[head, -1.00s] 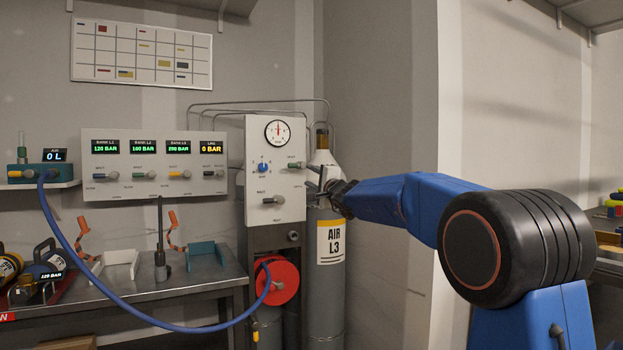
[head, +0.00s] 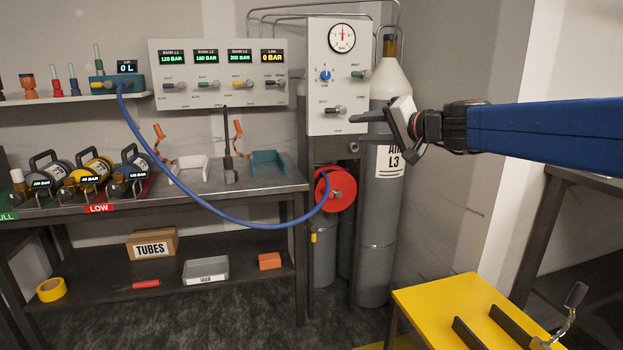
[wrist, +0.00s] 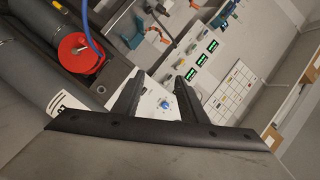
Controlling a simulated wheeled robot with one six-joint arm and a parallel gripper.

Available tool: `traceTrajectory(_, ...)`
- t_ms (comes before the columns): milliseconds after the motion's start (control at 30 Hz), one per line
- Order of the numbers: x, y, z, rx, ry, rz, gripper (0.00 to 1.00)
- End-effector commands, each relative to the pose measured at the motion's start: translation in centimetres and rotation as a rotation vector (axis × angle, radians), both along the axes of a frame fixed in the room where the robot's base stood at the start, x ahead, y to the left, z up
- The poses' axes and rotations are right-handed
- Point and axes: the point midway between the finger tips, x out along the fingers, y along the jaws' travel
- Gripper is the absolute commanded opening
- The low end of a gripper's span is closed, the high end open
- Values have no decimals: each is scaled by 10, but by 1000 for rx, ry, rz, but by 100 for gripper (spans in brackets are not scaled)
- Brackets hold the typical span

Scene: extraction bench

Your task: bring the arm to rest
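My arm reaches in from the right in the head view, its blue link level. My gripper (head: 362,130) is in front of the grey AIR L3 cylinder (head: 378,220), just right of the white gauge panel (head: 320,97). Its two dark fingers point left and stand apart with nothing between them. In the wrist view my gripper (wrist: 158,78) is also open and empty, with the gauge panel (wrist: 156,100) behind the fingers. The gripper partly hides the cylinder's label; whether the fingertips clear the panel's edge in depth is hard to tell.
A steel bench (head: 255,195) with small cylinders stands left. A blue hose (head: 215,218) sags from the shelf unit to a red reel (head: 337,188). A yellow table (head: 430,305) with dark rails is below the arm. A wall corner is close behind the arm.

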Motion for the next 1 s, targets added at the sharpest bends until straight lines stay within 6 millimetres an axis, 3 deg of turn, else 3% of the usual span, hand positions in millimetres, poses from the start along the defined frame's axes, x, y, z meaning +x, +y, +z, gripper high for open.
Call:
traceTrajectory(33, -24, 1, -14, -50, 17, 22, 39)
traceTrajectory(167, -81, 0, -60, -195, 79, 76, 39)
traceTrajectory(367, -168, -18, -137, -421, 193, 136, 39)
traceTrajectory(567, -253, -56, -216, -656, 321, 159, 39)
traceTrajectory(700, -309, -91, -266, -822, 412, 153, 39)
traceTrajectory(833, -348, -123, -302, -950, 482, 133, 39)
traceTrajectory(1000, -377, -149, -325, -1050, 534, 111, 39)
